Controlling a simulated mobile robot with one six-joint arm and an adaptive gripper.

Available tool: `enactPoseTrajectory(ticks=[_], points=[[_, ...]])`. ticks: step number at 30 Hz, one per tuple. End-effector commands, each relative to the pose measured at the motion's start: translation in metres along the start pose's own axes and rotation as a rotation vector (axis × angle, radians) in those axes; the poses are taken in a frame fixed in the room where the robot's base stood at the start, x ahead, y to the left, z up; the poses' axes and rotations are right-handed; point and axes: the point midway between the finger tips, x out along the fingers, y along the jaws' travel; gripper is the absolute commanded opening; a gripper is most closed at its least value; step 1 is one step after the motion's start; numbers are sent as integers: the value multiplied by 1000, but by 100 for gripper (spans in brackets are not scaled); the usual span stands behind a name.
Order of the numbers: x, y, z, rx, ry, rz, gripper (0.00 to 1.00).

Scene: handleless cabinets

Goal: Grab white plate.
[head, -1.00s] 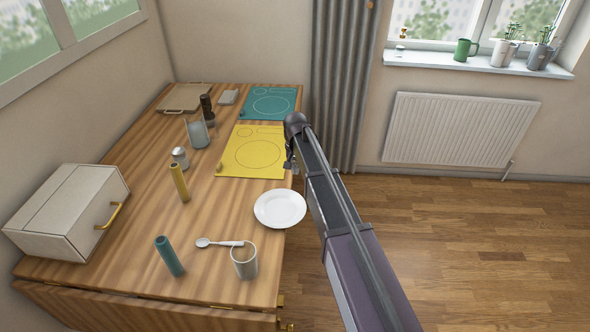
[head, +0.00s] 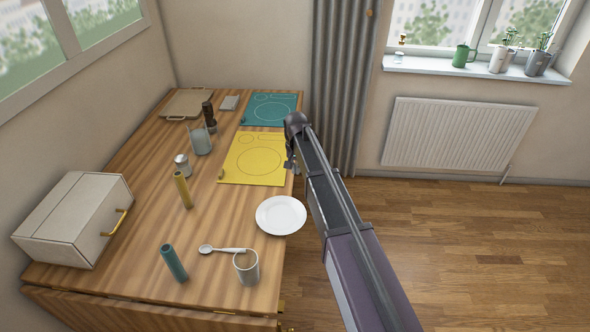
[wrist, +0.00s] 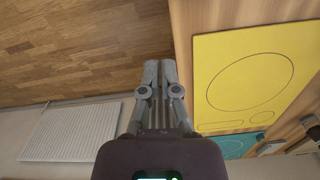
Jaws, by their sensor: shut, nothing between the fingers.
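The white plate (head: 281,215) lies flat on the wooden table near its right edge, in front of the yellow mat. It is not in the wrist view. My gripper (head: 291,166) is at the table's right edge, beside the yellow mat and beyond the plate, apart from it. In the wrist view my gripper (wrist: 161,64) has its two fingers together with nothing between them, over the floor just beside the table edge.
A cup (head: 246,266), a spoon (head: 222,250) and a teal cylinder (head: 173,262) stand or lie near the plate. The yellow mat (head: 253,158) and teal mat (head: 270,109) lie behind. A white box (head: 73,218) is at left. The floor at right (head: 480,240) is clear.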

Motion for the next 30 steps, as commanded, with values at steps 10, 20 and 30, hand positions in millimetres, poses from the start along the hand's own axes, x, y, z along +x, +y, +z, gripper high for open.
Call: enactPoseTrajectory(ticks=[10, 20, 30], points=[[0, 48, 33, -20, 0, 0, 45], [0, 169, 135, -94, 0, 0, 45], [0, 238, 218, -162, 0, -1, 45]])
